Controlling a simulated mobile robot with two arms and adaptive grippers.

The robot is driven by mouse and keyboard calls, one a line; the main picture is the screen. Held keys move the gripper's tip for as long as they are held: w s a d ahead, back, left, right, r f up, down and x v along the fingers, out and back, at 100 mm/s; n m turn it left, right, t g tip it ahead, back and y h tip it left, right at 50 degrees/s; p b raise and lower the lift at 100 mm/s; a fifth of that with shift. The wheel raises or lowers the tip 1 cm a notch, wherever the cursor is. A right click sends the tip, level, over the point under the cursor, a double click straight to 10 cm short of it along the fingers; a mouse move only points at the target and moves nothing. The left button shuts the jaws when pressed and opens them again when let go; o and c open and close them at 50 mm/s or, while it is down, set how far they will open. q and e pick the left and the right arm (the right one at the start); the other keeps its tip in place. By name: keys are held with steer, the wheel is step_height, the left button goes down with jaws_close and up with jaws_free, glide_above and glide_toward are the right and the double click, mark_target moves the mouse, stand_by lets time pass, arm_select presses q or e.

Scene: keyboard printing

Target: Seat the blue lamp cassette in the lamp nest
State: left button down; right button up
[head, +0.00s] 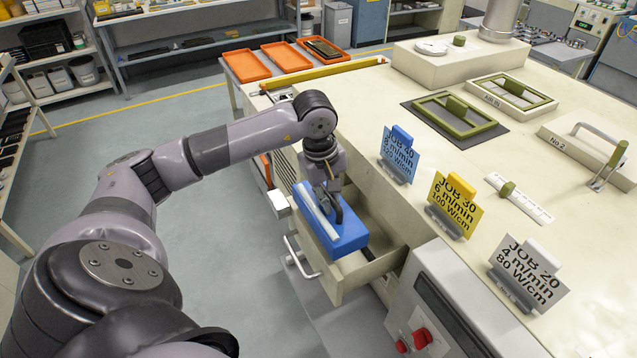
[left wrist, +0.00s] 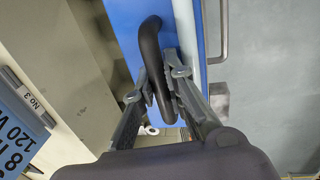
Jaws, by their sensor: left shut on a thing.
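The blue lamp cassette (head: 348,240) has a pale strip along its top and a black handle (left wrist: 150,60). My left gripper (head: 330,196) points down with its fingers closed around the handle; these fingers also show in the left wrist view (left wrist: 168,88). The cassette is at the open drawer (head: 378,267) in the front of the cream machine, overlapping the drawer's opening. I cannot tell whether it touches the drawer or hangs just above it. The lamp nest cannot be made out; the cassette and arm cover much of the drawer's inside. My right gripper is not in view.
Blue (head: 399,153), yellow (head: 453,202) and white (head: 528,272) job cards stand on the machine top (head: 400,100). Green-framed screens (head: 455,115) lie farther back. A control panel with red knobs (head: 421,338) is right of the drawer. Floor left of the drawer is clear.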

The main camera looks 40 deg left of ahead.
mark_target(344, 202)
arm_select(q)
steer(key=w, duration=0.1)
steer(key=w+d, duration=0.1)
steer(key=w, duration=0.1)
steer(key=shift+w+d+p, duration=0.3)
steer(key=shift+w+p, duration=0.05)
steer(key=shift+p, duration=0.05)
steer(key=shift+w+f, duration=0.15)
steer(key=shift+f, duration=0.15)
steer(key=shift+d+f, duration=0.1)
steer(key=shift+f, duration=0.65)
steer(key=shift+f+b, duration=0.45)
steer(key=shift+f, duration=0.4)
steer(key=shift+f+b, duration=1.05)
steer(key=shift+f, duration=1.15)
steer(key=shift+f+b, duration=1.15)
steer(key=shift+r, duration=0.1)
steer(key=shift+b, duration=0.65)
steer(key=shift+f+b, duration=0.8)
